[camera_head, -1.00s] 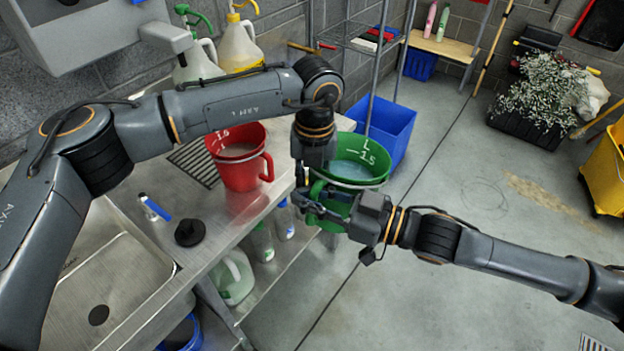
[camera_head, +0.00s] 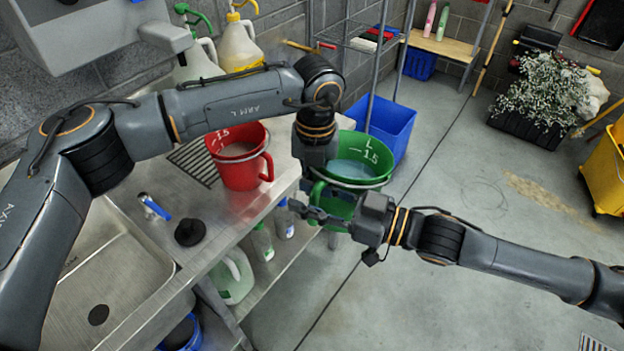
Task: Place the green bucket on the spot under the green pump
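The green bucket (camera_head: 362,160), marked "L 15", hangs upright in the air past the counter's front edge, with its wire handle around it and liquid inside. My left gripper comes down at the bucket's left side; its fingers are largely hidden, but it appears to hold the bucket there. My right gripper (camera_head: 318,214) is in front of the bucket's lower left part; its finger gap is not clear. The green pump (camera_head: 195,18) tops a pale jug (camera_head: 197,62) at the back wall. The spot under it is partly hidden by my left arm.
A red bucket (camera_head: 241,172) stands on the counter (camera_head: 215,221) beside a dark drain grate (camera_head: 190,162). A blue bin (camera_head: 388,127) stands behind the green bucket.

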